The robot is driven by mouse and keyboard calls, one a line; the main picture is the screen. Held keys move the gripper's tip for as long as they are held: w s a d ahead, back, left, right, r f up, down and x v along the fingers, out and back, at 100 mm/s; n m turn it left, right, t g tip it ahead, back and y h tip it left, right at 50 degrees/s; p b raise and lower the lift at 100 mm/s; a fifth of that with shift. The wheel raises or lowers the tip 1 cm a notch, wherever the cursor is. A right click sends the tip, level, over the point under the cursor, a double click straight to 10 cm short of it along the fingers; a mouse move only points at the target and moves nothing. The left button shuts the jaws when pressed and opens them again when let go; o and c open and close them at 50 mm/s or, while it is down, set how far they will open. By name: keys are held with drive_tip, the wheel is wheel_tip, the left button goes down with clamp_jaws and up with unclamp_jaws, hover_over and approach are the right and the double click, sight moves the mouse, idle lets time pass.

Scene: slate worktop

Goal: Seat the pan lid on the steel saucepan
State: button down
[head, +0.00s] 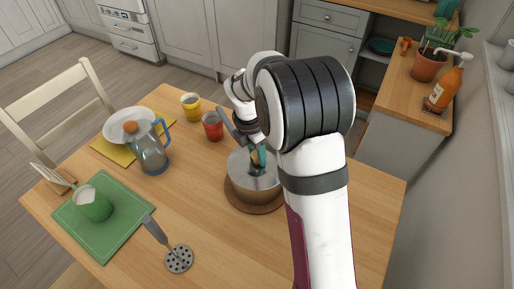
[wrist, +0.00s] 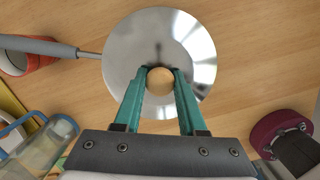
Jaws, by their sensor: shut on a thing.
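The pan lid (wrist: 195,40) is a shiny steel disc with a round wooden knob (wrist: 160,82). My gripper (wrist: 161,75) is shut on the knob, one green fingertip on each side. In the head view, my gripper (head: 258,157) points down over the lid (head: 240,165), partly hidden by my arm. The steel saucepan (head: 245,193) stands on a round brown mat (head: 250,208) directly below the lid. Its grey handle (wrist: 40,46) sticks out to the left in the wrist view. The lid hides the pan's rim, so I cannot tell whether it touches or sits slightly above.
A red cup (head: 212,126) stands close to the pan handle, and a yellow cup (head: 190,106) behind it. A blue-handled jug (head: 152,155) is left of the pan. A green jug (head: 93,204) stands on a green mat (head: 125,235).

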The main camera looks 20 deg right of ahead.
drive_tip(key=shift+f, duration=0.25)
idle(0.7)
drive_tip(key=shift+c, duration=2)
unclamp_jaws()
drive_tip(key=shift+o, duration=0.2)
drive_tip(key=o, duration=0.4)
drive_tip(key=shift+c, duration=0.2)
drive_tip(key=shift+r, duration=4)
drive_tip(key=shift+s, duration=0.1)
